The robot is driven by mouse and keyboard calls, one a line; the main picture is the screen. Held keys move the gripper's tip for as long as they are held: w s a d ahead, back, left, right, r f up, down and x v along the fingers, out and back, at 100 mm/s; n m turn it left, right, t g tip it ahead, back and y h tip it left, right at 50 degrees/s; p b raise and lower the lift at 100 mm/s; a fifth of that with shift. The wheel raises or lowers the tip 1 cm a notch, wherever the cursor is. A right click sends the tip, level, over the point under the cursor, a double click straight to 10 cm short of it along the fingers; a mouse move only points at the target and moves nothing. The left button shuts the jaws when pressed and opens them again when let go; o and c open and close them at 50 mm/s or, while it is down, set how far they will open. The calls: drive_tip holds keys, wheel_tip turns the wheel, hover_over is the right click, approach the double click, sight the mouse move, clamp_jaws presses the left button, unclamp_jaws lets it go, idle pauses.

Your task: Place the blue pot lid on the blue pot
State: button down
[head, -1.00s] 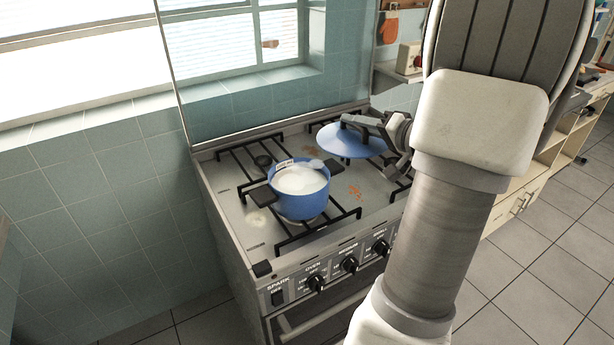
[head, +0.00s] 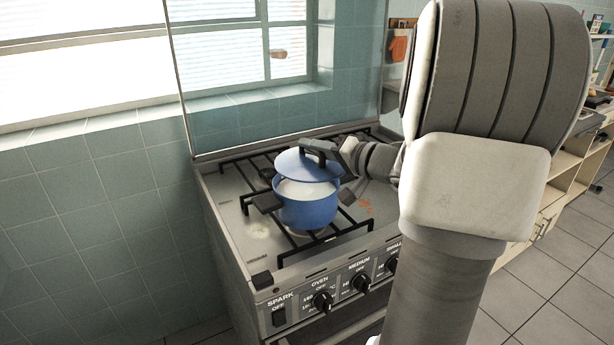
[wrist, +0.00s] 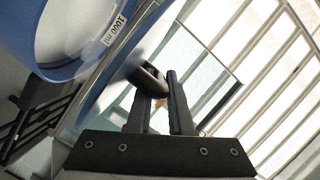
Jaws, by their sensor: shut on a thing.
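The blue pot (head: 308,212) stands on the front left burner of the stove, with white contents inside and dark side handles. The blue pot lid (head: 300,168) is over the back part of the pot's mouth in the head view. It is tilted, and the white contents show below its front edge. My gripper (head: 318,150) is shut on the lid's dark handle, coming from the right. In the wrist view my gripper (wrist: 160,85) holds the handle, with the lid (wrist: 105,85) beside the pot (wrist: 60,68). A gap shows between lid and pot there.
The stove (head: 245,230) has black grates and front knobs. A glass panel (head: 280,80) stands upright behind it, in front of the tiled wall and window. The right burners are partly hidden by my arm.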

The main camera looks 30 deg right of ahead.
sight(307, 162)
drive_tip(key=shift+w+a+f, duration=0.4)
drive_tip(key=shift+w+f, duration=0.1)
drive_tip(key=shift+w, duration=0.1)
drive_tip(key=shift+f+b, duration=1.3)
drive_tip(key=shift+f, duration=0.7)
drive_tip(key=shift+r, duration=0.1)
drive_tip(key=c, duration=0.8)
unclamp_jaws()
drive_tip(key=p+v, duration=0.4)
drive_tip(key=v, duration=0.7)
drive_tip(key=shift+r, duration=0.1)
drive_tip(key=shift+s+d, duration=0.1)
drive_tip(key=shift+s, duration=0.4)
